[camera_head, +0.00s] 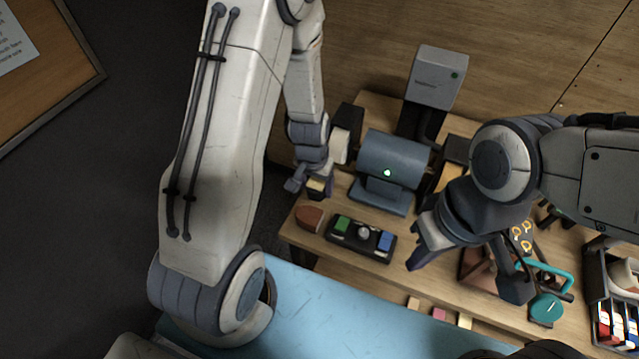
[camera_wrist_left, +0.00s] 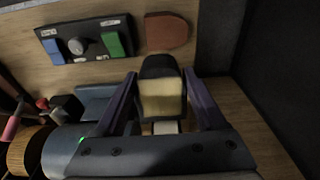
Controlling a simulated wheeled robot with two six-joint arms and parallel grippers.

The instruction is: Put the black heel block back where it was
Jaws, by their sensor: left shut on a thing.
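The black heel block (camera_wrist_left: 160,68), dark on top with a cream face, is between the purple fingers of my left gripper (camera_wrist_left: 165,105) in the left wrist view. In the head view my left gripper (camera_head: 312,184) holds the block (camera_head: 318,188) near the left end of the wooden table. Whether the block touches the tabletop is unclear. My right gripper (camera_head: 470,262) has its fingers spread apart over the right part of the table. A brown item shows between and behind them.
A brown rounded pad (camera_head: 309,218) lies at the table's front left corner. Beside it is a black control box (camera_head: 362,238) with green and blue buttons. A blue-grey machine (camera_head: 393,160) stands behind. A teal-handled item (camera_head: 547,307) is at right. A light blue surface (camera_head: 340,310) is in front.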

